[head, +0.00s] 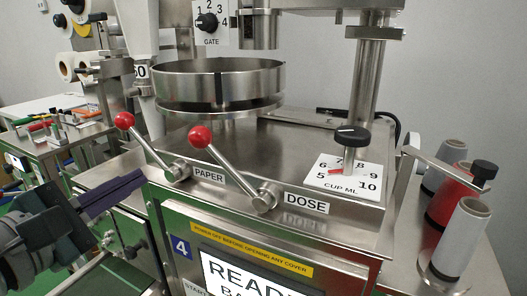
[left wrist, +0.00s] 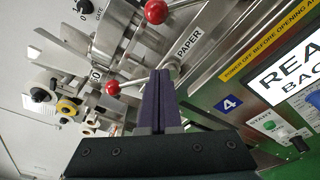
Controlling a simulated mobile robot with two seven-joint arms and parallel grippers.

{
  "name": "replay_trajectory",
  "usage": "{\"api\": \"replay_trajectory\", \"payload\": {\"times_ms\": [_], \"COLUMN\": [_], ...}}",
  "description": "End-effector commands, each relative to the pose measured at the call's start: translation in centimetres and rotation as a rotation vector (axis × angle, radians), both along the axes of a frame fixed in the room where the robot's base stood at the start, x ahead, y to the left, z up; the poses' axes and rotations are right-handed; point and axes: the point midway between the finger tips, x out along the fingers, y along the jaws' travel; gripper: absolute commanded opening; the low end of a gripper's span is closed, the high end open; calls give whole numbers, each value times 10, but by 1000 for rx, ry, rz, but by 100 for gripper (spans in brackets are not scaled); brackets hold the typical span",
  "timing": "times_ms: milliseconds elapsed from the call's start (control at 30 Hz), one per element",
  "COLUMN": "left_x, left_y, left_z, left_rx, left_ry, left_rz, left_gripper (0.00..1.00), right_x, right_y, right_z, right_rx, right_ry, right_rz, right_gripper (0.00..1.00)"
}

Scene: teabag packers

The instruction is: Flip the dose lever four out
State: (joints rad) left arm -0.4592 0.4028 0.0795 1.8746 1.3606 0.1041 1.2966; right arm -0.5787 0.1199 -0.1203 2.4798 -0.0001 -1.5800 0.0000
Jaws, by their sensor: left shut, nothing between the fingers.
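The machine marked 4 (head: 181,246) has two levers with red ball knobs on its front edge. The dose lever (head: 232,167), beside the DOSE label (head: 306,204), leans up and to the left from its pivot. The paper lever (head: 148,147) leans the same way, beside the PAPER label (head: 209,176). My left gripper (head: 142,177) is shut and empty, left of and below the paper lever's pivot, apart from both levers. In the left wrist view its fingers (left wrist: 158,78) are together, and the paper lever's red knob (left wrist: 113,88) shows left of them. My right gripper is out of view.
A round steel pan (head: 218,82) stands above the levers. A CUP ML dial (head: 352,137) is to the right, with thread spools (head: 461,238) beyond it. The READY screen (head: 245,275) is below.

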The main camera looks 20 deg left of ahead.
Motion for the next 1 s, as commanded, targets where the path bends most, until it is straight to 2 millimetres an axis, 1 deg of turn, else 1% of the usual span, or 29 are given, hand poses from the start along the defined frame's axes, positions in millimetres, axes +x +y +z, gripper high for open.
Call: {"api": "replay_trajectory", "payload": {"times_ms": [233, 367, 467, 633, 867, 900, 933, 1000], "left_x": [1, 9, 23, 55, 99, 103, 99, 95], "left_y": [0, 0, 0, 1, 2, 1, -4, -12], "left_z": [1, 1, 1, -2, -9, -5, 4, 10], "left_rx": [3, 4, 4, 4, 5, 4, 1, 2], "left_ry": [1, 0, -1, -2, -1, 0, 3, 2], "left_rz": [-2, -3, -2, -3, -3, -4, -5, -4], "left_gripper": [0, 0, 0, 0, 0, 0, 0, 0], "right_x": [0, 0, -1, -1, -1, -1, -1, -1], "right_y": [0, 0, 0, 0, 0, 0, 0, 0], "right_z": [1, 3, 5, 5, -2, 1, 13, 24], "right_rx": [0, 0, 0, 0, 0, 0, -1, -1], "right_ry": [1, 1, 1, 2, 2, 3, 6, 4], "right_rz": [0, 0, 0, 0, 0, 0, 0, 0], "right_gripper": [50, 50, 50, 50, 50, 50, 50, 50]}}
